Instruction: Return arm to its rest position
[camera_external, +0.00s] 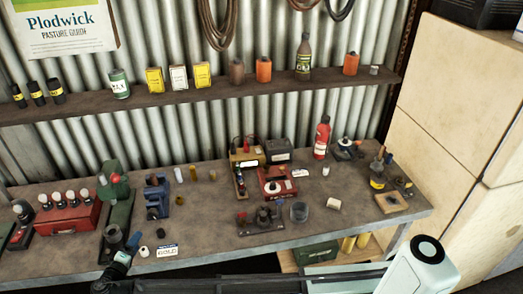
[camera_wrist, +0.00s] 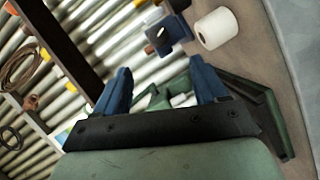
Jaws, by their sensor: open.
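My gripper (camera_wrist: 163,84) is open in the wrist view, its two blue fingers spread apart with nothing held between them. A green tool (camera_wrist: 268,112) lies beyond the fingers, and the palm hides part of it. In the external view my arm (camera_external: 418,268) stretches along the bottom edge, from a white joint at right to a dark end at lower left. The fingers are too small to make out clearly there. The arm is low, in front of the bench.
The bench (camera_external: 215,228) holds a green machine (camera_external: 115,190), a blue vise (camera_external: 157,197), a red toolbox (camera_external: 68,220) and a red bottle (camera_external: 322,138). A shelf (camera_external: 130,105) with cans and boxes runs above. Pale cabinets (camera_external: 450,110) stand at right.

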